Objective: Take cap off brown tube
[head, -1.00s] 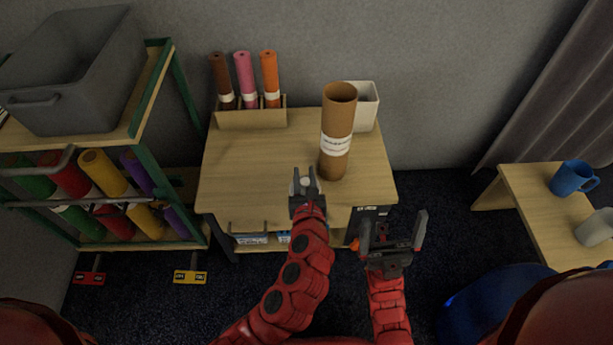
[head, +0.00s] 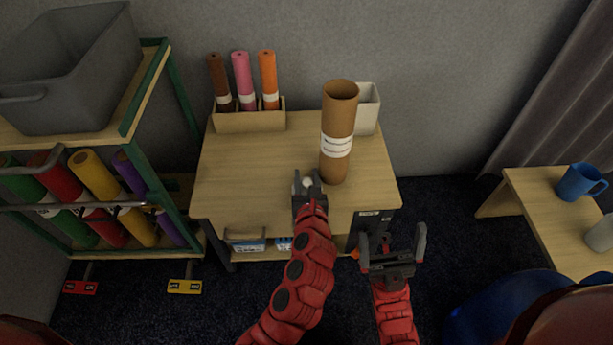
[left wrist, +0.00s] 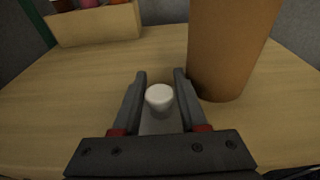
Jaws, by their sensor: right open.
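The brown tube (head: 338,120) stands upright on the small wooden table with a white label round it. Its upper end looks open, with the inside visible. It also shows at the right in the left wrist view (left wrist: 230,45). A small white cap (left wrist: 159,97) sits between the fingers of my left gripper (left wrist: 160,85), which looks shut on it. In the head view my left gripper (head: 308,183) is over the table's front part, left of the tube's foot. My right gripper (head: 392,250) is open and empty, in front of the table's right corner.
A wooden holder (head: 248,121) with brown, pink and orange rolls stands at the table's back left. A white bin (head: 367,108) is behind the tube. A rack (head: 150,85) with a grey crate is left; a side table (head: 540,205) with mugs is right.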

